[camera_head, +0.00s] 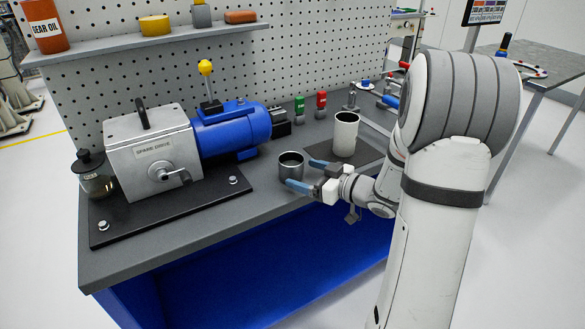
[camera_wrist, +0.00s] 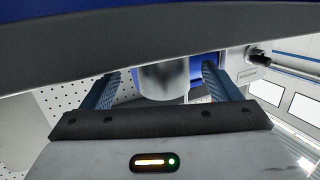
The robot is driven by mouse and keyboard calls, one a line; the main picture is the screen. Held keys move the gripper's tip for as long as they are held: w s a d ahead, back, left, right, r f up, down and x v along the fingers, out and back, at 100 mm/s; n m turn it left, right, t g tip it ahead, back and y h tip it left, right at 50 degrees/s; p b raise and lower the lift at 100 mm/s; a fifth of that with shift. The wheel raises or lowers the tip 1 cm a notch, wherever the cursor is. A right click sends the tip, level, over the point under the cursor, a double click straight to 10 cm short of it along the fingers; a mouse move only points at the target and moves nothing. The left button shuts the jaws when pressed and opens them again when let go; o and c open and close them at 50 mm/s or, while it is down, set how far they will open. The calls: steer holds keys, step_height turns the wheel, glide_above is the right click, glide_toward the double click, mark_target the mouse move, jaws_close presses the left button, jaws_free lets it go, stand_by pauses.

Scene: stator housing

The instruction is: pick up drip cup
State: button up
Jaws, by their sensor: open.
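The drip cup, a grey metal cup with a dark open top (camera_head: 291,164), stands upright on the grey workbench near its front edge. My gripper (camera_head: 303,173) is open, with its two blue fingers reaching toward the cup from the right. In the wrist view, the cup (camera_wrist: 165,82) shows between the two fingers (camera_wrist: 160,73), with space visible beside it. I cannot tell whether either finger touches it. The cup's upper or lower end is cut off there by a dark band across the view.
A taller white cylinder (camera_head: 345,134) stands on a dark mat behind my gripper. The spare drive (camera_head: 155,155) with its blue motor (camera_head: 232,130) sits on a black plate (camera_head: 160,212) to the left. Green (camera_head: 299,104) and red (camera_head: 321,103) items stand near the pegboard (camera_head: 300,50).

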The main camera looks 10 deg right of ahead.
mark_target(291, 170)
steer(key=x, duration=0.5)
steer(key=shift+a, duration=0.2)
steer(key=shift+c, duration=0.2)
steer(key=c, duration=1.1)
steer(key=shift+r, duration=0.1)
step_height(291, 170, up, 10)
steer(key=shift+f+p, duration=0.1)
steer(key=shift+p, duration=0.8)
